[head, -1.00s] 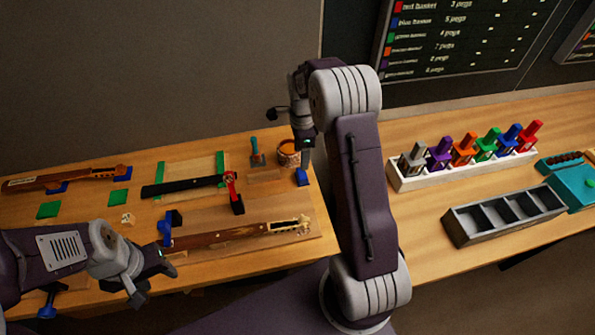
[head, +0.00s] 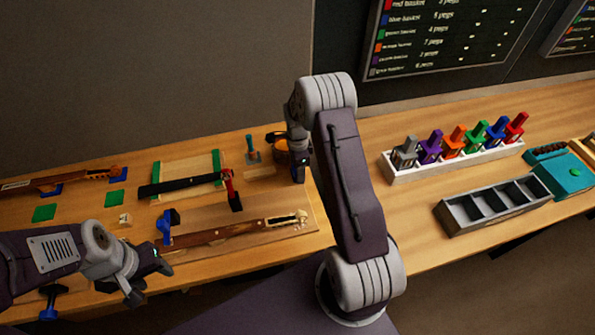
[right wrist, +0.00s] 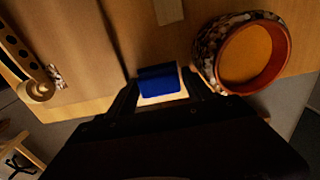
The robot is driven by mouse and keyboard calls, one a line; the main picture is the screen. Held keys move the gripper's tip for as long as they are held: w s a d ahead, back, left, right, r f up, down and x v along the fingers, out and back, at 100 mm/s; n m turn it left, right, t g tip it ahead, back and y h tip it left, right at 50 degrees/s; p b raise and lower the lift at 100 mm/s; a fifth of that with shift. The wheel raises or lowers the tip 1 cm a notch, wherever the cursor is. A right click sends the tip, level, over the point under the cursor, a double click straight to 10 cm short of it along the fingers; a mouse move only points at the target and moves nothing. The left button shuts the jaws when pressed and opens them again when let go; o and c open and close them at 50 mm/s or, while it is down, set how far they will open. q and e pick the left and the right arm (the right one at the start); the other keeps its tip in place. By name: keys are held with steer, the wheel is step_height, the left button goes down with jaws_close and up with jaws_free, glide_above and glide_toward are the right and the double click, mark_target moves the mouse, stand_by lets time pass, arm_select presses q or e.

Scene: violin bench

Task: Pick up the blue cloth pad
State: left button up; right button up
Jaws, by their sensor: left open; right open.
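The blue cloth pad (right wrist: 158,79) shows in the right wrist view, with a pale block under or beside its lower edge. It lies between the two dark fingers of my right gripper (right wrist: 160,90), which is open. I cannot tell whether the fingers touch it. In the head view my right gripper (head: 298,172) points down at the back of the bench and hides the pad. My left gripper (head: 150,279) is open and empty at the front left of the bench.
An orange-filled round pot (right wrist: 252,58) stands close to the right of the pad. A violin neck (head: 225,233) lies clamped on a board in front. A white rack of coloured tools (head: 455,163) and a grey divided tray (head: 500,208) stand at right.

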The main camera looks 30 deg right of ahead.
steer(key=shift+a+r, duration=0.1)
steer(key=shift+a, duration=0.05)
steer(key=c, duration=1)
steer(key=shift+r, duration=0.2)
step_height(320, 180, up, 4)
steer(key=shift+f+b, duration=0.1)
steer(key=shift+b, duration=0.25)
steer(key=s+d+r, duration=0.1)
steer(key=s+r, duration=0.2)
steer(key=s, duration=0.2)
steer(key=s+d+r+b, duration=0.1)
steer(key=s+r, duration=0.2)
steer(key=s, duration=0.3)
steer(key=shift+s+d+r, duration=0.25)
steer(key=shift+d+r, duration=0.05)
steer(key=shift+r, duration=0.1)
